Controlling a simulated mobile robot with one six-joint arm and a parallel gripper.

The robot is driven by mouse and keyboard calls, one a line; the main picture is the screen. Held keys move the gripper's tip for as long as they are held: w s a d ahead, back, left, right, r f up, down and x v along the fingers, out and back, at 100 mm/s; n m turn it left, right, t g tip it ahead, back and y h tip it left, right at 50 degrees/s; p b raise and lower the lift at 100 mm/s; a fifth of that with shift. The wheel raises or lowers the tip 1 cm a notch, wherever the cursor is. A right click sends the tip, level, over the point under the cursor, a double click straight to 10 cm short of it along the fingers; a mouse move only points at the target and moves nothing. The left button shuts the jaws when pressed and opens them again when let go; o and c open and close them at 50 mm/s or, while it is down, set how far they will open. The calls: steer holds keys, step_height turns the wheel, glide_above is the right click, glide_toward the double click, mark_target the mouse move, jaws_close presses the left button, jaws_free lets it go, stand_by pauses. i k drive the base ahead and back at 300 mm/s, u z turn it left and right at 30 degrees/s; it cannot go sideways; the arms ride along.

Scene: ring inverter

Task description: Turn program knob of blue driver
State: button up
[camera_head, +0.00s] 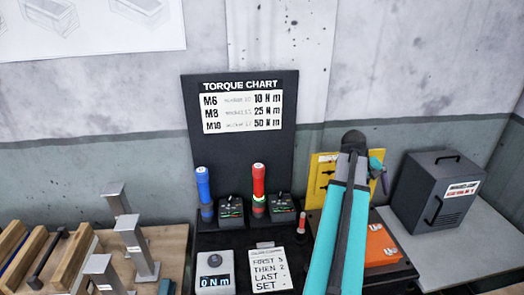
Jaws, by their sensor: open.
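The blue driver (204,190) stands upright at the left of the black torque station, below the torque chart. A small dark control box (231,211) with tiny coloured marks is just right of it. A knob cannot be made out clearly at this size. My gripper (385,184) is small at the end of my teal arm, right of the raised elbow. It is open, far to the right of the blue driver, and touches neither driver nor box. Its fingers are hard to make out.
A red driver (258,188) stands beside a second box (280,207). Metal posts (137,250) stand at left. A grey case (437,190) and an orange box (381,246) are at right.

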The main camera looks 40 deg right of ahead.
mark_target(230, 199)
steer(key=u, duration=0.05)
steer(key=k, duration=1)
steer(key=z, duration=0.05)
